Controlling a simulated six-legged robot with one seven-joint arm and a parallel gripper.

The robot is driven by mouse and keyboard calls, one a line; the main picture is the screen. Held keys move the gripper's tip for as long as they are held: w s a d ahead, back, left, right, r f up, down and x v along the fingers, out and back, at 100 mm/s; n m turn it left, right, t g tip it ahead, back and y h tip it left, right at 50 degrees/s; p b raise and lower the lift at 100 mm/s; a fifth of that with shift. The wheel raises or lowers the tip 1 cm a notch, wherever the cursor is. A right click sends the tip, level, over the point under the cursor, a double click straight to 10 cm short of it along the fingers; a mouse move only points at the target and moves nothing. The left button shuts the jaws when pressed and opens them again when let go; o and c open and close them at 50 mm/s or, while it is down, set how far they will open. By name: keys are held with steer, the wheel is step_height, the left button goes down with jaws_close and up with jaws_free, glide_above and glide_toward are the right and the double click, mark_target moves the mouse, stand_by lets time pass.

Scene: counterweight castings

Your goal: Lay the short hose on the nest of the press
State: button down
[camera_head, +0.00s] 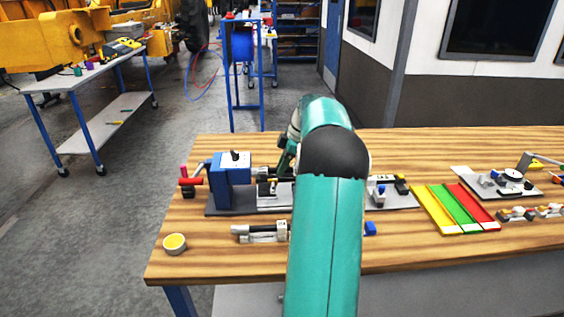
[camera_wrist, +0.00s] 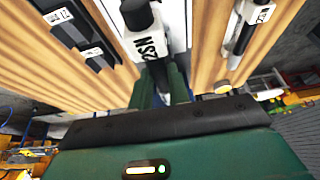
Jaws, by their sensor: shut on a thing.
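My gripper (camera_wrist: 163,75) is shut on a dark hose (camera_wrist: 138,18) with a white "2SN" tag, which shows in the wrist view. The hose's far end runs out of the picture, so its full length cannot be told. In the head view my own arm hides the held hose and most of the gripper. The press (camera_head: 231,180) is a blue block with a red-handled crank, on a grey plate at the left of the bench. Its nest area (camera_head: 274,196) is right of the block and partly hidden behind my arm.
Other tagged hose pieces (camera_head: 262,232) lie in front of the press on the wooden bench (camera_head: 440,255). A small yellow-topped cup (camera_head: 174,243) stands near the left corner. Yellow, green and red strips (camera_head: 456,208) and a fixture plate (camera_head: 497,183) are at the right.

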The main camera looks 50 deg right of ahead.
steer(key=shift+w+d, duration=0.2)
steer(key=shift+d, duration=0.05)
steer(key=shift+s, duration=0.1)
steer(key=shift+d+r, duration=0.1)
stand_by(0.3)
steer(key=shift+f, duration=2.85)
steer(key=shift+f, duration=0.7)
steer(key=c, duration=1.3)
jaws_free()
steer(key=shift+o, duration=0.2)
steer(key=shift+r, duration=0.15)
